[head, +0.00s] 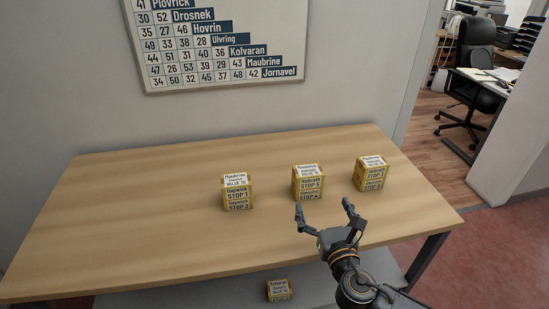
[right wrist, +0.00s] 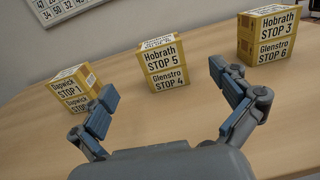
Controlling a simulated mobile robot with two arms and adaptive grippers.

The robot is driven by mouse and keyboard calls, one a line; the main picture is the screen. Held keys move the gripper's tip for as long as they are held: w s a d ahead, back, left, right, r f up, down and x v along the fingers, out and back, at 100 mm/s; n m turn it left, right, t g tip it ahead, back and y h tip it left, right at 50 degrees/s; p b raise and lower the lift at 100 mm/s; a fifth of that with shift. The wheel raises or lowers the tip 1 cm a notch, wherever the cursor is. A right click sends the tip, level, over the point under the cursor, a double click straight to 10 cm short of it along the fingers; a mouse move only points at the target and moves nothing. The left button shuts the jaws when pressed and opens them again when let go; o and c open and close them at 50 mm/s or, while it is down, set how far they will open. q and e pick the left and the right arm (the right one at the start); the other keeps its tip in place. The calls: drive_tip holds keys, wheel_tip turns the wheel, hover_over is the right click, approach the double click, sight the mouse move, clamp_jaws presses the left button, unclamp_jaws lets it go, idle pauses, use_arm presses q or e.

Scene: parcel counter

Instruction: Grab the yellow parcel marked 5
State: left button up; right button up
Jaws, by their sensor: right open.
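The yellow parcel marked Hobrath STOP 5 (head: 309,182) is in the middle of the counter. It sits on top of another yellow parcel marked Glenstro STOP 4 (right wrist: 168,79). In the right wrist view the STOP 5 parcel (right wrist: 160,58) is straight ahead, beyond the fingers. My right gripper (head: 322,204) is open and empty, in front of this stack and apart from it, with its fingers spread to either side. My left gripper is not in view.
Another stack, STOP 1 (head: 237,193) on top, stands to the left. A stack with STOP 3 (right wrist: 272,28) over STOP 6 (right wrist: 262,49) stands to the right. A parcel (head: 279,290) lies lower, under the counter (head: 130,220). The counter's left part is clear.

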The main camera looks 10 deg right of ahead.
sight(311, 178)
drive_tip(key=shift+w+a, duration=0.2)
drive_tip(key=shift+a, duration=0.15)
drive_tip(key=shift+w+r, duration=0.1)
drive_tip(key=shift+w, duration=0.3)
drive_tip(key=w, duration=0.5)
drive_tip(key=shift+w+p, duration=0.35)
drive_tip(key=shift+p, duration=0.05)
drive_tip(key=shift+w+d, duration=0.1)
drive_tip(key=shift+w, duration=0.4)
drive_tip(key=shift+w+d+r+p, duration=0.1)
drive_tip(key=shift+w+r+p, duration=0.1)
drive_tip(key=shift+w, duration=0.3)
drive_tip(key=shift+w+d+r+p, duration=0.1)
drive_tip(key=shift+w+p, duration=0.05)
drive_tip(key=shift+w, duration=0.3)
drive_tip(key=shift+w+f, duration=0.2)
drive_tip(key=shift+w, duration=1)
drive_tip(key=shift+w+a, duration=0.1)
drive_tip(key=shift+w, duration=0.2)
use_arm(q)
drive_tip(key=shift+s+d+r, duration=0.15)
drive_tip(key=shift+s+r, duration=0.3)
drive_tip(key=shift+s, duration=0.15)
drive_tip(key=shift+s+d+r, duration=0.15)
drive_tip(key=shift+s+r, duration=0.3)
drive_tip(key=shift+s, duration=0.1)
use_arm(e)
drive_tip(key=c, duration=1.3)
